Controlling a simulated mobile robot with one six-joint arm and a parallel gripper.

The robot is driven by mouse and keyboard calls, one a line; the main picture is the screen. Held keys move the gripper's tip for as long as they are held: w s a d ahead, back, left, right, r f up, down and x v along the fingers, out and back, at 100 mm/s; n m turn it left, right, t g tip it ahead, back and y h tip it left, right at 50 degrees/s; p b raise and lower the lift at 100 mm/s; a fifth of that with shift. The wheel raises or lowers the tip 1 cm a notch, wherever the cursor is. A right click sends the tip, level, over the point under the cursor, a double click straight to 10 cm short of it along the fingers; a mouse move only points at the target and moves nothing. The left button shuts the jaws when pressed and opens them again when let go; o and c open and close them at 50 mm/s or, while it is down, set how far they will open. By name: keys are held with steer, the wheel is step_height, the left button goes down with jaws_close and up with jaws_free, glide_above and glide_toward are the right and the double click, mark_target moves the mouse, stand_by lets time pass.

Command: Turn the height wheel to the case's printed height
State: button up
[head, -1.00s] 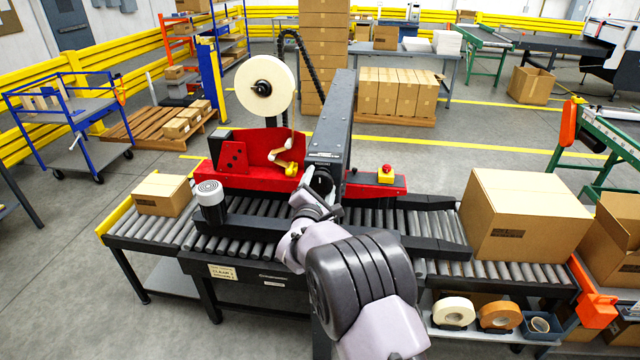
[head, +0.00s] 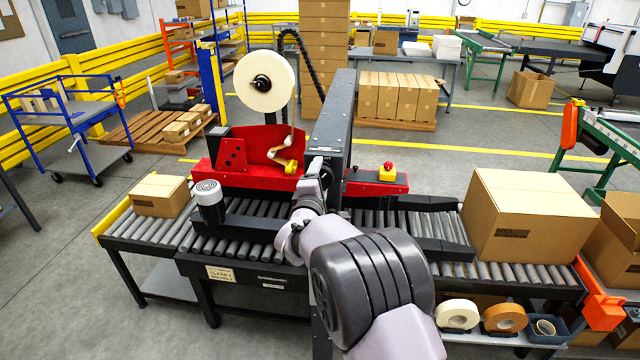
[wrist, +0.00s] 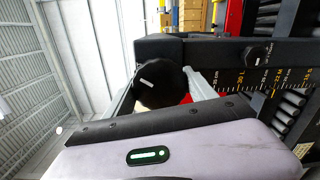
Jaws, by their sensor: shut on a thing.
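The black height wheel (wrist: 160,85) with a white mark on its face shows in the wrist view between the fingers of my gripper (wrist: 165,92), which is shut on it. In the head view my gripper (head: 317,178) is at the near face of the machine's dark upright column (head: 335,120); my arm hides most of the wheel there. A scale (wrist: 270,84) with orange marks, "30 L" and "22 M" among them, runs along the column in the wrist view. I cannot tell its exact reading. A large carton (head: 525,215) stands on the right rollers; its dark print is too small to read.
A smaller carton (head: 160,194) sits on the left rollers. The red taping unit (head: 255,150) with its tape reel (head: 266,83) is behind my arm. A red stop button (head: 387,172) stands right of the column. Tape rolls (head: 480,317) lie below the right rollers.

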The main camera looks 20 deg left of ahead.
steer(key=m+b, duration=0.2)
steer(key=m, duration=0.2)
steer(key=shift+f+b, duration=0.1)
steer(key=shift+b, duration=0.25)
steer(key=m+b, duration=0.2)
steer(key=m, duration=0.2)
steer(key=m+b, duration=0.3)
steer(key=m, duration=0.1)
steer(key=m+b, duration=0.3)
steer(key=shift+d+m, duration=0.1)
steer(key=shift+m, duration=0.3)
steer(key=m+b, duration=0.3)
steer(key=m, duration=0.1)
steer(key=shift+y+b, duration=0.3)
steer(key=shift+y, duration=0.1)
steer(key=m+b, duration=0.3)
steer(key=m, duration=0.1)
steer(key=shift+m, duration=0.4)
steer(key=m+b, duration=0.2)
steer(key=m, duration=0.1)
steer(key=shift+b, duration=0.4)
steer(key=shift+d+m+b, duration=0.1)
steer(key=shift+m+b, duration=1)
steer(key=shift+m, duration=1)
steer(key=shift+r, duration=0.2)
